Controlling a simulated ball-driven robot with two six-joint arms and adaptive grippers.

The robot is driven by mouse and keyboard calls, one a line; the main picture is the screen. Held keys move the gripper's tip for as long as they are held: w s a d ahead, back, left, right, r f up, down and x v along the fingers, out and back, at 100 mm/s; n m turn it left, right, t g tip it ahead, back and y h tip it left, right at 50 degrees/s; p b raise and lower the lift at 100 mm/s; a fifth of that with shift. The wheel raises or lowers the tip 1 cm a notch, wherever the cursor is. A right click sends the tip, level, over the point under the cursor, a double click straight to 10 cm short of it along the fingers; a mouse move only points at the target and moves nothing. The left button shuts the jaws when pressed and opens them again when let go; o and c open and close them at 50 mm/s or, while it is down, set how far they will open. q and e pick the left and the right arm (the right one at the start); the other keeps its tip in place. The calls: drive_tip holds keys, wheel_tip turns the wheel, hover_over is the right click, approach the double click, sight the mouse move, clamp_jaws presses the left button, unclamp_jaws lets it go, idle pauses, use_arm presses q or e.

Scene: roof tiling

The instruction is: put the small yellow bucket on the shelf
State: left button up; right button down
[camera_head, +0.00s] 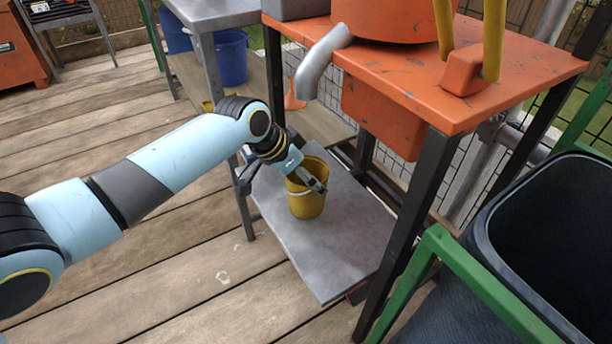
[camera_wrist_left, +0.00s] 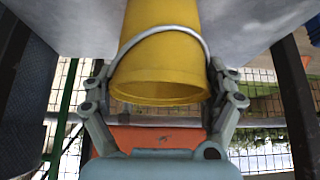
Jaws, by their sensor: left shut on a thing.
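The small yellow bucket (camera_head: 307,203) appears upright over the grey metal lower shelf (camera_head: 345,230) under the orange table. I cannot tell whether its base touches the shelf. My left gripper (camera_head: 311,182) is at the bucket's upper part and shut on it. In the left wrist view the yellow bucket (camera_wrist_left: 160,60) is between the two fingers of my left gripper (camera_wrist_left: 160,78), its rim facing the camera and its grey wire handle arched across it. Part of the bucket's rim is hidden behind the gripper in the head view. My right gripper is not in view.
The orange table (camera_head: 420,85) overhangs the shelf, with dark legs (camera_head: 408,220) beside it. A black bin (camera_head: 550,240) in a green frame stands at right. A blue bucket (camera_head: 231,58) is at the back. Wooden decking (camera_head: 180,270) is open at front left.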

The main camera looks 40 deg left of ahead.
use_arm(q)
drive_tip(key=shift+f, duration=0.15)
drive_tip(key=o, duration=1.1)
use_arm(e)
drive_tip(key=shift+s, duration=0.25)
use_arm(q)
drive_tip(key=shift+o, duration=0.2)
